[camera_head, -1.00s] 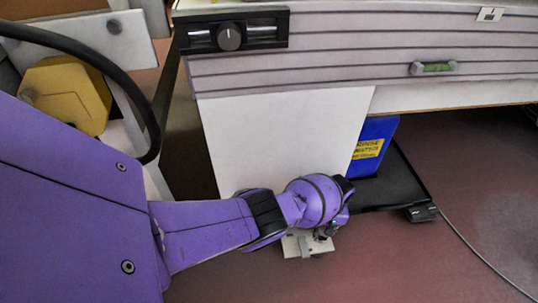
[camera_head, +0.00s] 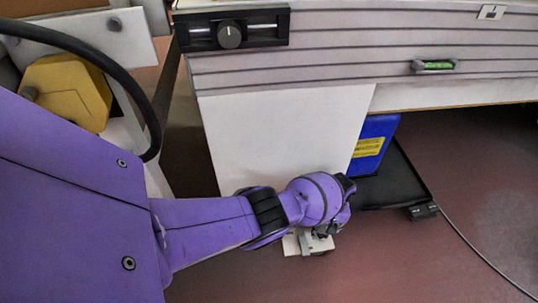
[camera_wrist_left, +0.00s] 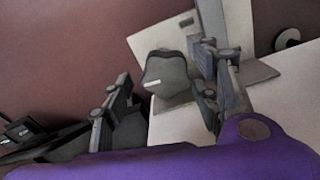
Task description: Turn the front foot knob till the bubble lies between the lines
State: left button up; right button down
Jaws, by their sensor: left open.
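The foot knob (camera_wrist_left: 167,76) is grey with a white mark on its face, by a pale foot plate in the left wrist view. My left gripper (camera_wrist_left: 165,92) is open, one finger on each side of the knob in that view; I cannot tell whether they touch it. In the head view my left gripper (camera_head: 326,228) is low by the pale foot plate (camera_head: 301,242), and the wrist hides the knob. The green level vial (camera_head: 435,66) sits on the ribbed front panel at upper right; its bubble is too small to place. My right gripper is out of view.
A black panel with a round dial (camera_head: 229,36) is at the top left. A white leg panel (camera_head: 285,135) stands behind my wrist. A blue container (camera_head: 373,142) with a yellow label is on a black tray (camera_head: 400,188). A cable crosses the floor at right.

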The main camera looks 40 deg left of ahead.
pick_arm(q)
jog(key=shift+w+r, duration=0.15)
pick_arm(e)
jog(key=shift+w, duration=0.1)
pick_arm(q)
notch_tip(320, 180, up, 12)
dwell(0.4)
dwell(0.4)
